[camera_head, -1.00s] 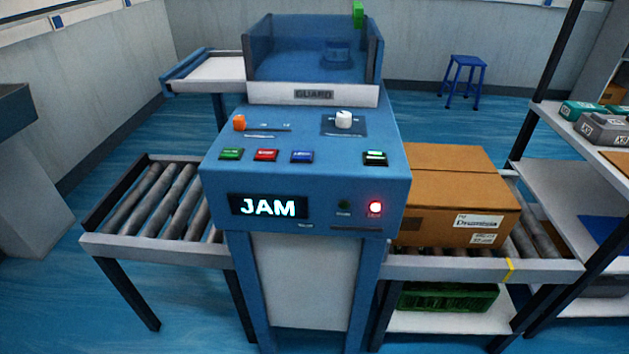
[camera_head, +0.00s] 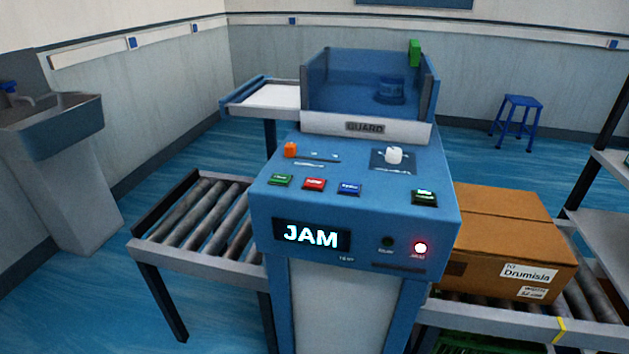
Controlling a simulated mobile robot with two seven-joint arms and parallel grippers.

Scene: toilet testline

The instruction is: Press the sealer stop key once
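The blue sealer (camera_head: 365,225) stands in the middle of the head view. Its sloped panel has a green key (camera_head: 281,180), a red key (camera_head: 314,184), a blue key (camera_head: 349,189) and a dark green key (camera_head: 424,198) at the right. The key labels are too small to read surely; the red one may be the stop key. An orange knob (camera_head: 291,150) and a white dial (camera_head: 394,155) sit higher up. Neither gripper shows.
A roller conveyor (camera_head: 205,222) adjoins the sealer's left side. A taped cardboard box (camera_head: 499,240) sits on the right conveyor (camera_head: 590,290). A sink (camera_head: 60,125) is at far left, a blue stool (camera_head: 517,120) at back right.

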